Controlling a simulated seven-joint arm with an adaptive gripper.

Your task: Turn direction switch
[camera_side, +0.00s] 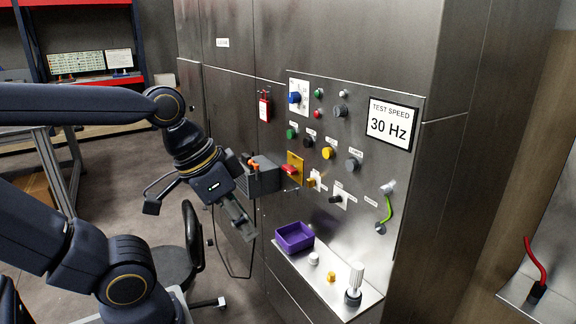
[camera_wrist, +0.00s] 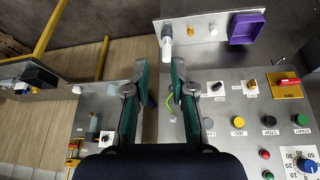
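A steel control panel carries several knobs and switches with small labels that I cannot read, so I cannot tell for sure which is the direction switch. A black rotary switch (camera_side: 337,199) on a white plate sits low on the panel; it also shows in the wrist view (camera_wrist: 216,86). Beside it is a small orange-tipped switch (camera_side: 312,182) on a white plate. A red switch (camera_side: 291,169) is on an orange plate. My gripper (camera_side: 241,224) is to the left of the panel and apart from it. In the wrist view its fingers (camera_wrist: 161,66) are spread and empty.
A ledge below the panel holds a purple bin (camera_side: 295,237), a joystick (camera_side: 354,284) and small knobs. A grey box (camera_side: 262,177) juts out left of the switches. A green cable (camera_side: 388,208) loops at the right. A chair (camera_side: 180,265) stands below my arm.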

